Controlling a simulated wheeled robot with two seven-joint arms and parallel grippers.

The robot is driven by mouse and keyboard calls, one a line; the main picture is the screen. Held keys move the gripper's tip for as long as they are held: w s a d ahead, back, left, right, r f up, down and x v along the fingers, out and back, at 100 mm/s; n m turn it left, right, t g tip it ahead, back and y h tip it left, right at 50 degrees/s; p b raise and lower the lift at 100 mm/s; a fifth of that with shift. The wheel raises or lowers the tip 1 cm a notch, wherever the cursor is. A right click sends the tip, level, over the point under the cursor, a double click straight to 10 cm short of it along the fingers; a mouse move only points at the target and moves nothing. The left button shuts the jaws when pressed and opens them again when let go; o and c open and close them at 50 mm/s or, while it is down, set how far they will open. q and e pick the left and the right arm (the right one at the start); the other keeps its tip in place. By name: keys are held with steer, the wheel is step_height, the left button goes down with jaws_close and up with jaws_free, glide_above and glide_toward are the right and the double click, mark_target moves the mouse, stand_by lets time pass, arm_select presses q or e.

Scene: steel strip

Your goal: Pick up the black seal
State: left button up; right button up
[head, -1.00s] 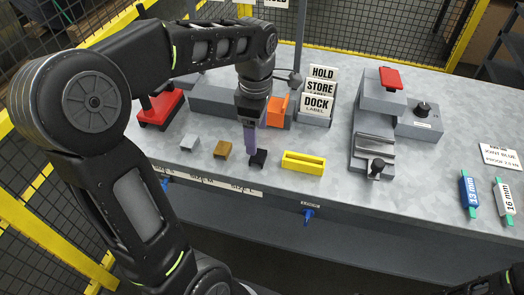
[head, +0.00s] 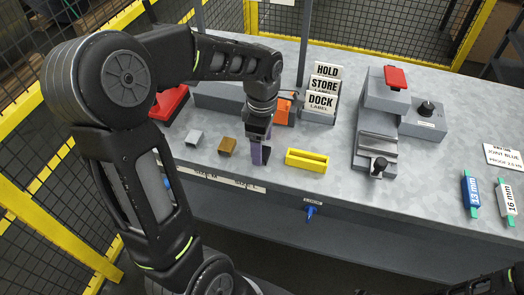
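My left gripper (head: 260,153) reaches down to the bench near its front edge, with its purple fingers pointing down. The fingers are over the spot of the small black seal, and the seal is mostly hidden by them. I cannot tell whether the fingers are closed on it or only around it.
A yellow slotted block (head: 307,160) is close to the right of the gripper. Behind stand an orange part (head: 284,110) and label cards (head: 321,104). A grey device with a red top (head: 397,78) is further right. Blue and white gauges (head: 471,192) lie at the right.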

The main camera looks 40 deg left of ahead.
arm_select(q)
step_height(320, 180, down, 2)
steer(key=shift+c, duration=0.5)
steer(key=c, duration=1.3)
steer(key=shift+r, duration=0.1)
step_height(320, 180, up, 10)
steer(key=shift+f+b, duration=0.1)
steer(key=shift+b, duration=0.35)
